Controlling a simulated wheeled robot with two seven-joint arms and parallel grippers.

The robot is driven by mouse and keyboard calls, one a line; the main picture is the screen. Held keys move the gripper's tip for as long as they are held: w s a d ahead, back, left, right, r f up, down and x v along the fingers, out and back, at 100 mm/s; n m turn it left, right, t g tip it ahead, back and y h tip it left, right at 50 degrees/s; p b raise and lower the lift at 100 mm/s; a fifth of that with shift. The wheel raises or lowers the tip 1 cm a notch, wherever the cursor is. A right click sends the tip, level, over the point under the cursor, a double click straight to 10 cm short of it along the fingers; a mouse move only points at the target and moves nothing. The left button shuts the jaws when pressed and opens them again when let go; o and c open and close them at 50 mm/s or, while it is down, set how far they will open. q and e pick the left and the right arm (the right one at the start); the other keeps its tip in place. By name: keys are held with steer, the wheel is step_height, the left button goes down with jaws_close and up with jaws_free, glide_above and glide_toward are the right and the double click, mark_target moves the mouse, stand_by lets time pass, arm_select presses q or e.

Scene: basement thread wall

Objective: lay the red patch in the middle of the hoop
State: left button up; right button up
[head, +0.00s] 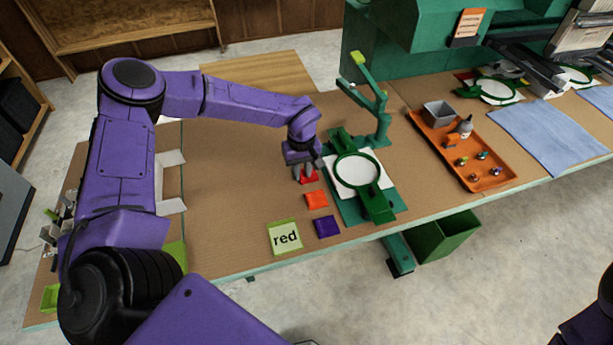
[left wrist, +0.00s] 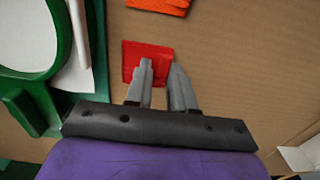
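The red patch (head: 312,178) lies on the brown table just left of the green hoop fixture, partly hidden by my left gripper. My left gripper (head: 304,174) points down over it. In the left wrist view the red patch (left wrist: 131,62) lies under the fingertips of my left gripper (left wrist: 162,68). The two grey fingers stand apart with a gap between them; whether they touch the patch is unclear. The green hoop (head: 379,181) holds white cloth (head: 357,170) with nothing on it. The hoop's edge also shows in the left wrist view (left wrist: 64,40). My right gripper is out of view.
An orange patch (head: 316,199), a purple patch (head: 327,226) and a card reading "red" (head: 285,237) lie nearer the front edge. A green post (head: 381,115) rises behind the hoop. An orange tray (head: 490,183) with small items stands to the right.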

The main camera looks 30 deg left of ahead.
arm_select(q)
steer(key=shift+a, duration=0.15)
steer(key=shift+c, duration=1.3)
steer(key=shift+s+r, duration=0.15)
steer(key=shift+s, duration=0.15)
jaws_close()
steer(key=shift+s+a, duration=0.1)
steer(key=shift+s, duration=0.05)
steer(key=shift+w+r, duration=0.15)
steer(key=shift+w, duration=0.05)
steer(key=shift+w+r+p, duration=0.1)
steer(key=shift+r+p, duration=0.15)
steer(key=shift+p, duration=0.3)
steer(key=shift+s+r+p, duration=0.2)
steer(key=shift+r+p, duration=0.7)
steer(key=shift+r, duration=0.2)
step_height(320, 180, up, 2)
steer(key=shift+w+p, duration=0.1)
steer(key=shift+p, duration=0.95)
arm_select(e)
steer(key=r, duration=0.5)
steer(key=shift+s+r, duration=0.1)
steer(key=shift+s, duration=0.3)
